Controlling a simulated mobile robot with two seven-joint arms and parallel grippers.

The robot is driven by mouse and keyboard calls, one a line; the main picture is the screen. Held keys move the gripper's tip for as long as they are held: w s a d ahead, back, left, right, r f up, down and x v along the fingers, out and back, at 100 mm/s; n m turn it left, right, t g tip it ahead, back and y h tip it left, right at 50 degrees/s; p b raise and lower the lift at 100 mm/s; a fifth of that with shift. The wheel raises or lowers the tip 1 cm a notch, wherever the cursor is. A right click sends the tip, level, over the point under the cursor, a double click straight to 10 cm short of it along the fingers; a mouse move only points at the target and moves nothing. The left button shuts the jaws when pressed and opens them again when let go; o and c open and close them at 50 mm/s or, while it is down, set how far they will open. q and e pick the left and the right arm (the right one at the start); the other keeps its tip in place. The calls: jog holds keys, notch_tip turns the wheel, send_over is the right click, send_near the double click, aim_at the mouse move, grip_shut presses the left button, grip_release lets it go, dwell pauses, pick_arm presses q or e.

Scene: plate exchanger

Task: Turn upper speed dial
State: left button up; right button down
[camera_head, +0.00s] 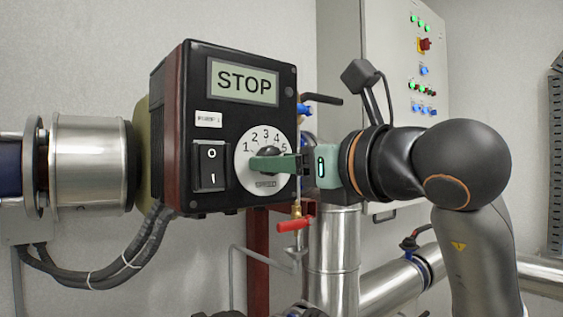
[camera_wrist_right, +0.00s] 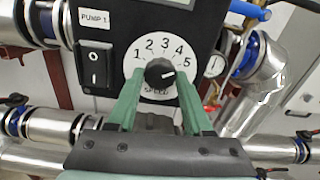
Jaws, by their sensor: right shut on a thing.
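The speed dial has a black knob (camera_wrist_right: 160,72) on a round white plate (camera_head: 246,150) numbered 1 to 5. It sits on the black control box (camera_head: 225,120). In the wrist view the knob's white mark points right, roughly towards 5. My right gripper (camera_head: 268,161) reaches in from the right with its green fingers at the dial. In the wrist view the fingers are on the left and right of the knob, and the gripper is shut on it. In the head view the fingers partly hide the knob. My left gripper is not in view.
The box's display (camera_head: 243,82) reads STOP. A black rocker switch (camera_head: 211,166) sits left of the dial, below a PUMP 1 label (camera_wrist_right: 91,17). A red-handled valve (camera_head: 294,225), steel pipes (camera_head: 335,250) and a grey cabinet (camera_head: 385,60) stand close around.

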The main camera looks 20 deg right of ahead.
jog(key=shift+r+n+b, duration=0.1)
jog(key=shift+n+b, duration=0.75)
jog(key=shift+n, duration=7.75)
jog(key=shift+c, duration=1.6)
grip_release()
jog(key=shift+s, duration=0.1)
